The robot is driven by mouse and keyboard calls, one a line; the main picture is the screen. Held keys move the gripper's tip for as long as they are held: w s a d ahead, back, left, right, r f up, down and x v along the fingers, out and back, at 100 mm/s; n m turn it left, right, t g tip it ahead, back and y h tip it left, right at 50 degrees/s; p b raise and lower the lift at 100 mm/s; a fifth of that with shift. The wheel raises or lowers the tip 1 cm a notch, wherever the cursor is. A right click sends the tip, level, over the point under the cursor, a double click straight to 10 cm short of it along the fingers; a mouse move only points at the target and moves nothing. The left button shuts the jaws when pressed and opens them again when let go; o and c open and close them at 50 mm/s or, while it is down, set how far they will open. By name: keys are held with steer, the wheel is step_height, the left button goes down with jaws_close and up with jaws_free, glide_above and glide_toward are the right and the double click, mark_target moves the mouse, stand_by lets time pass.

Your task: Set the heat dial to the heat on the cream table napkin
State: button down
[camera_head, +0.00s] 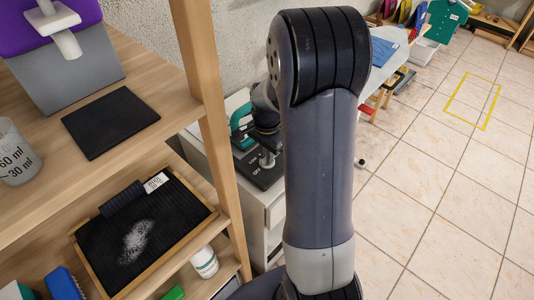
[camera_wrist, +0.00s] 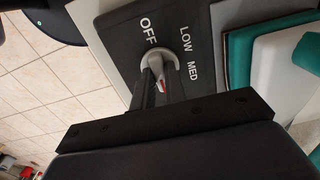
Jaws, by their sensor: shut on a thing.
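A dark dial panel (camera_wrist: 200,38) with the white words OFF, LOW and MED fills the top of the wrist view. It also shows in the head view (camera_head: 258,178), on a white cabinet. A grey dial knob (camera_wrist: 160,57) stands on it beside the word OFF. My gripper (camera_wrist: 156,74) is shut on this knob. A small red and white mark shows between the fingers; which label the knob points to I cannot tell. Any further label is out of sight. I cannot make out a cream napkin with a heat word on it.
A teal object (camera_wrist: 240,58) and a white piece with a teal edge (camera_wrist: 277,55) lie close to the panel's right. A wooden shelf (camera_head: 205,62) with a post stands left of my arm. Tiled floor (camera_head: 440,200) is open at right.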

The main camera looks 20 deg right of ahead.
steer(key=c, duration=1.4)
jaws_free()
steer(key=shift+c, duration=0.2)
steer(key=shift+r, duration=0.15)
step_height(320, 180, up, 10)
steer(key=shift+r, duration=0.25)
step_height(320, 180, down, 11)
steer(key=shift+r, duration=0.1)
steer(key=shift+n, duration=0.3)
